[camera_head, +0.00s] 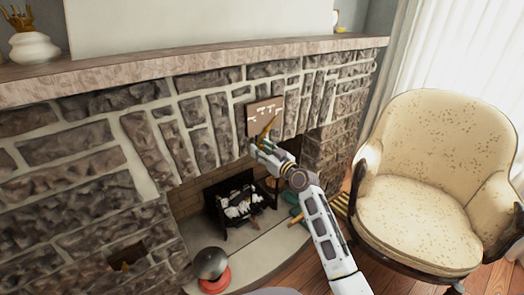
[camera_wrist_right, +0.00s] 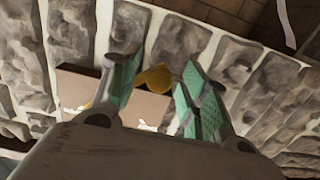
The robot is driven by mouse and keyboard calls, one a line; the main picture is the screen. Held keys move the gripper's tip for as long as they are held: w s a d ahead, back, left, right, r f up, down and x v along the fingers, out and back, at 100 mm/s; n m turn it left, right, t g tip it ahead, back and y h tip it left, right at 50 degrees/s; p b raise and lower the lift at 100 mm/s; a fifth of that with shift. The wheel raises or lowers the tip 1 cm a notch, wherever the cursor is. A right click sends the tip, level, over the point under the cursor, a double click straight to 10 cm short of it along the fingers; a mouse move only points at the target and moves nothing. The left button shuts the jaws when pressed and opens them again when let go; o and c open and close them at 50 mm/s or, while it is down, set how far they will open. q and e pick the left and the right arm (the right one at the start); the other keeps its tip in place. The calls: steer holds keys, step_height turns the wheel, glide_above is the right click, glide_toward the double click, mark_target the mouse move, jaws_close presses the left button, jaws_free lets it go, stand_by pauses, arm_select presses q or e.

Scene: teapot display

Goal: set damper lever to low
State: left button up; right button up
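The damper plate (camera_head: 265,116) is a brown square panel with white markings on the stone fireplace front, above the firebox opening. A golden lever (camera_head: 267,129) slants across its lower part; I cannot read which setting it points to. My right gripper (camera_head: 259,147) is just below the plate, close to the lever. The plate (camera_wrist_right: 76,87) is partly hidden behind the fingers there. My left gripper is not in view.
A stone mantel (camera_head: 200,67) juts out above the plate. Below are a fire basket (camera_head: 240,207) and a dark round pot (camera_head: 211,263) on a red base. A cream armchair (camera_head: 425,180) stands on the right. Another dark plate (camera_head: 127,257) is at lower left.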

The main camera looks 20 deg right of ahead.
steer(key=c, duration=0.7)
jaws_close()
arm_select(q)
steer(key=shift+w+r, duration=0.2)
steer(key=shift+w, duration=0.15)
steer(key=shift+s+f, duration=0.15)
arm_select(e)
steer(key=shift+f, duration=0.1)
